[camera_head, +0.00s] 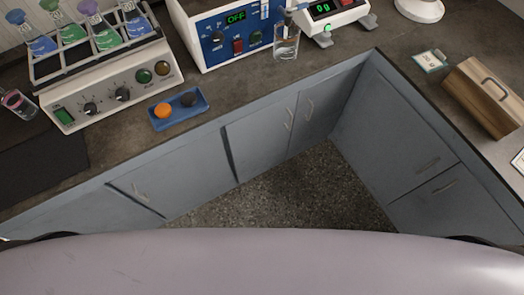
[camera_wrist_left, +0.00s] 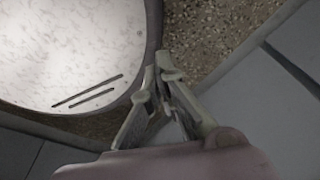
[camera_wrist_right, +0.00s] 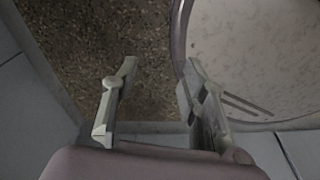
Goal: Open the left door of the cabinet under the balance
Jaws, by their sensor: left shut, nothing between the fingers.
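The balance (camera_head: 335,12) stands on the bench at the top of the head view. Below it is a grey cabinet with a left door (camera_head: 258,142) and a right door (camera_head: 320,108). Each has a thin bar handle near the line where they meet; the left door's handle (camera_head: 289,119) is in clear view. Both doors look shut. Neither gripper shows in the head view. My left gripper (camera_wrist_left: 160,72) is shut and empty, above the floor and near grey panels. My right gripper (camera_wrist_right: 160,66) has its fingers apart with nothing between them.
More grey cabinet fronts (camera_head: 405,140) stand on the right, at an angle to the balance cabinet. Speckled floor (camera_head: 290,193) is clear before the doors. The bench top carries a shaker (camera_head: 105,85), a blue tray (camera_head: 178,122), a beaker (camera_head: 285,45) and a wooden box (camera_head: 485,97).

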